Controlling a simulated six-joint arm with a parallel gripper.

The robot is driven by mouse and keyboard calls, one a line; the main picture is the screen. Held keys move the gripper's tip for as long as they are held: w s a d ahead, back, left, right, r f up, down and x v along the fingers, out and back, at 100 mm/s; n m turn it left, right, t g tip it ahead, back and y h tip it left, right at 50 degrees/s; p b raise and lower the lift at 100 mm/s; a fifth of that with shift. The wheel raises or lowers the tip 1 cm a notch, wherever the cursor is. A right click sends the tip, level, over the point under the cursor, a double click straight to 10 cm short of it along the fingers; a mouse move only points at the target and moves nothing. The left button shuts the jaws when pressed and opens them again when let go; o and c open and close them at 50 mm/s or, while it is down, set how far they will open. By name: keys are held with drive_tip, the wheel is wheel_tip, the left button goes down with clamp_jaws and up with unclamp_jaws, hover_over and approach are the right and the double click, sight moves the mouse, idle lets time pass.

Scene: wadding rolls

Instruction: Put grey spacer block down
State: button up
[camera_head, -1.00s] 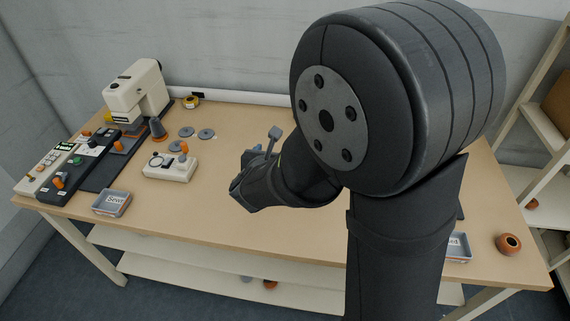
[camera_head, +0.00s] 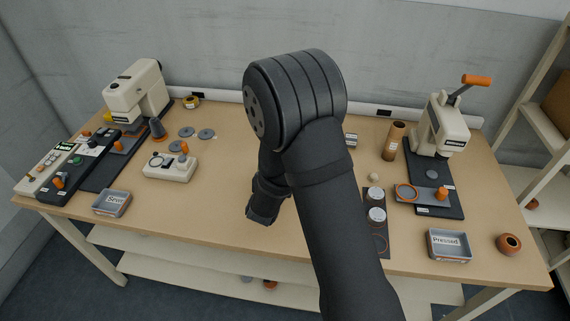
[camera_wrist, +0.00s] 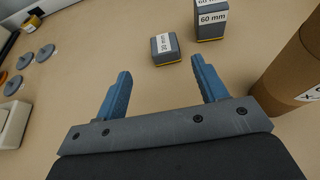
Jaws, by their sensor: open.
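My gripper (camera_wrist: 160,72) is open, with two blue fingers apart and nothing between them. In the head view my arm hides the gripper's fingers, and only part of a grey labelled block (camera_head: 351,140) shows beside the arm.
A brown cardboard roll (camera_wrist: 296,68) stands close right of my gripper; a brown tube (camera_head: 394,141) shows in the head view. Grey discs (camera_wrist: 26,70) lie at left. A lever press (camera_head: 445,125) and a Pressed tray (camera_head: 450,246) are at right.

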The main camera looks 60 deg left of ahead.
drive_tip(key=x, duration=0.6)
drive_tip(key=shift+w, duration=0.1)
drive_tip(key=x, duration=0.5)
drive_tip(key=shift+w, duration=0.25)
drive_tip(key=c, duration=1.2)
